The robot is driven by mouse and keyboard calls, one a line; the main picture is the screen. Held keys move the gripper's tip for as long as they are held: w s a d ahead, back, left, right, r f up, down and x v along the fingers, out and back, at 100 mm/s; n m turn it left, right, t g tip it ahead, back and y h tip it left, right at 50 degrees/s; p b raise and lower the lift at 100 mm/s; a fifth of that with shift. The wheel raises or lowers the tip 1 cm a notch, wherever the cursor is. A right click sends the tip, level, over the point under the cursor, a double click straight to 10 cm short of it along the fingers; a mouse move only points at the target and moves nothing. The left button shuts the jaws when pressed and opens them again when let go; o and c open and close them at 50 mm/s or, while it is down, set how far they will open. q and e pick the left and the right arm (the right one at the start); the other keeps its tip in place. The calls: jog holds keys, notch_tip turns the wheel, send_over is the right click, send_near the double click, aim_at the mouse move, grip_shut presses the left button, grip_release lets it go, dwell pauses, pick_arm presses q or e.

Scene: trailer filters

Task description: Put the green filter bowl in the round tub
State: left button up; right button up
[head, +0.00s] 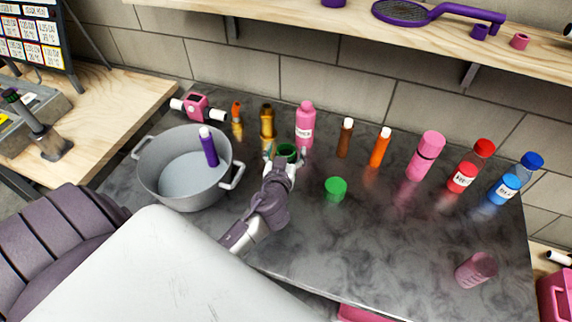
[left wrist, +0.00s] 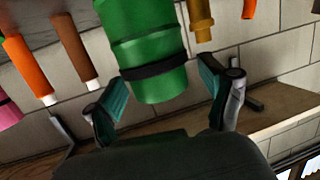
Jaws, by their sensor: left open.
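The round tub (head: 161,188) is grey with two handles and stands left of my left gripper. A purple cylinder with a white end (head: 208,147) is inside it. My right gripper is not in view.
A short green piece (head: 336,188) lies to the right. Behind the bowl stand a pink bottle (head: 305,125) and a golden fitting (head: 267,122). Brown (head: 345,138) and orange (head: 380,147) cylinders stand farther right. The front right counter is mostly clear.

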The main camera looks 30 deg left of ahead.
pick_arm(q)
jog(key=shift+w, duration=0.1)
grip_shut()
dwell(0.4)
jog(key=shift+r, duration=0.1)
